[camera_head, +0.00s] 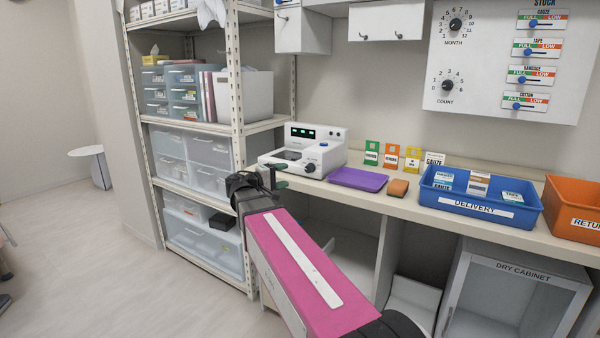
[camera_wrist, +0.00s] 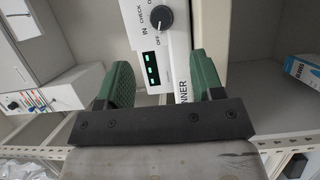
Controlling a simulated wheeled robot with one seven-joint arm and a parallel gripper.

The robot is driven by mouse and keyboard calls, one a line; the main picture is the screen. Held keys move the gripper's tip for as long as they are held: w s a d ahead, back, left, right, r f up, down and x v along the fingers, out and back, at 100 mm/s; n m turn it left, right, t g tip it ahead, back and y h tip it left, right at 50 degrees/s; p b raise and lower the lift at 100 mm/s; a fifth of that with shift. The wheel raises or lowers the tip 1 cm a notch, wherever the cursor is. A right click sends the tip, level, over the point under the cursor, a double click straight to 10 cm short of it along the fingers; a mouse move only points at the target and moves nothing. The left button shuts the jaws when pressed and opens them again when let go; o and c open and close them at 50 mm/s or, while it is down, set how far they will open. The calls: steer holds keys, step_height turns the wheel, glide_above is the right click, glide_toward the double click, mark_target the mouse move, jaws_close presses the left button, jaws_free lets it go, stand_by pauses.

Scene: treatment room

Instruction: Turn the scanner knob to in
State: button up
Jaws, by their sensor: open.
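The scanner (camera_head: 303,148) is a white box on the counter with a small green-lit display. Its dark round knob (camera_head: 310,168) is on the front. In the wrist view the knob (camera_wrist: 162,18) is at the top, with OFF, CHECK and IN printed beside it; its exact setting is too small to tell. My gripper (camera_head: 270,180) is at the counter's front edge, left of the knob and apart from it. In the wrist view its green fingers (camera_wrist: 163,80) are open and empty, with the display panel (camera_wrist: 151,69) showing between them and the knob beyond the fingertips.
A purple tray (camera_head: 357,180), an orange-brown block (camera_head: 398,188) and a blue delivery bin (camera_head: 480,198) are right of the scanner on the counter. A shelf rack (camera_head: 237,100) with bins stands close on the left. Small supply cards (camera_head: 391,154) stand behind the tray.

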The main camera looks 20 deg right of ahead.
mark_target(306, 169)
steer(key=x, duration=1)
steer(key=shift+w+d, duration=0.1)
steer(key=shift+c, duration=0.2)
steer(key=c, duration=0.9)
